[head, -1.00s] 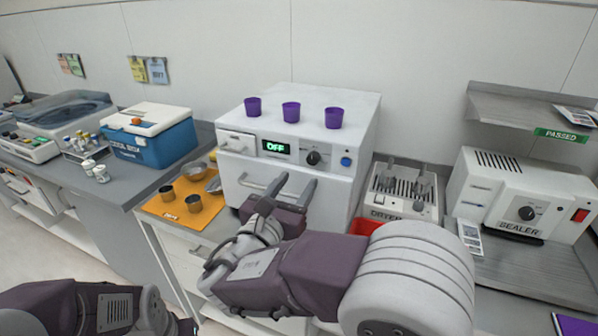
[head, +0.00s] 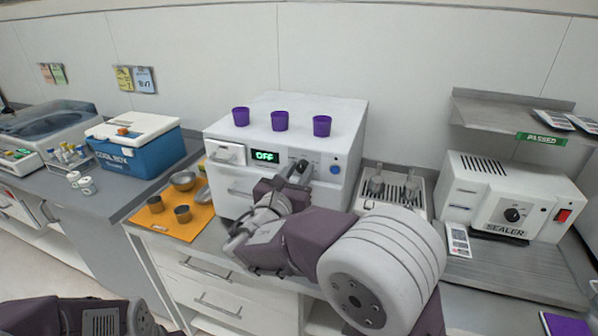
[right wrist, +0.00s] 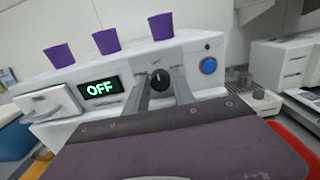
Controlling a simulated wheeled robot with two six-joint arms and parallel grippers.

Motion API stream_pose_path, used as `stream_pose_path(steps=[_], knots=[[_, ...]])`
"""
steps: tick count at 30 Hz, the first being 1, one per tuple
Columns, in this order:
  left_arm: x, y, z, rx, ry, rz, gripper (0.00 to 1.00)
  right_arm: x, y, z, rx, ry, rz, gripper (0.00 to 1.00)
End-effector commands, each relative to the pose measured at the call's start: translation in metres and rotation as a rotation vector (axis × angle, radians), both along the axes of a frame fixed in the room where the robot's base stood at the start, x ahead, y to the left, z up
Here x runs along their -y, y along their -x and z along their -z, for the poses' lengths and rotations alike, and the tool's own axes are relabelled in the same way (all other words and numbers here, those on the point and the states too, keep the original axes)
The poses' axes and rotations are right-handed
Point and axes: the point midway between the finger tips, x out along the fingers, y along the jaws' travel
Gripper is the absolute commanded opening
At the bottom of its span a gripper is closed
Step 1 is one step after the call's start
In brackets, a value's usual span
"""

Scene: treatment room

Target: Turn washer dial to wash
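The white washer (head: 228,178) stands on the counter, and its green display (head: 265,156) reads OFF. The display also reads OFF in the right wrist view (right wrist: 102,88). The round black dial (right wrist: 160,80) sits on the front panel between the display and a blue button (right wrist: 208,65), with a light mark near its top. My right gripper (right wrist: 161,83) is open, its two grey fingers on either side of the dial with small gaps showing. In the head view the right gripper (head: 298,170) mostly hides the dial. Part of my left arm shows at bottom left; its gripper is out of view.
Several purple cups stand on the washer top, one of them in the middle (head: 279,121). An orange mat (head: 172,222) with metal bowls and cups lies to the left. A dryer rack (head: 395,190) and a sealer (head: 510,200) stand to the right.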

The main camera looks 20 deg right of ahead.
Motion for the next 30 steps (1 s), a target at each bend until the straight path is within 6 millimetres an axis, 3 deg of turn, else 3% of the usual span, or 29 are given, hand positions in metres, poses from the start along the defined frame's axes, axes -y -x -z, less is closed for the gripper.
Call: stream_pose_path(steps=[1, 3, 14, 30], knots=[[0.0, 0.0, 0.0, 0.0, 0.0, 0.0, 0.36, 0.0, 0.0, 0.0, 0.0, 0.0, 0.0, 0.13], [0.0, 0.0, 0.0, 0.0, 0.0, 0.0, 0.36, 0.0, 0.0, 0.0, 0.0, 0.0, 0.0, 0.0], [0.0, 0.0, 0.012, 0.0, 0.0, 0.0, 0.36, 0.0, 0.0, 0.003, 0.031, -0.048, 0.0, 0.0], [0.0, 0.0, 0.085, 0.0, 0.0, 0.0, 0.36, 0.001, 0.001, 0.008, 0.285, -0.42, 0.0, 0.0]])
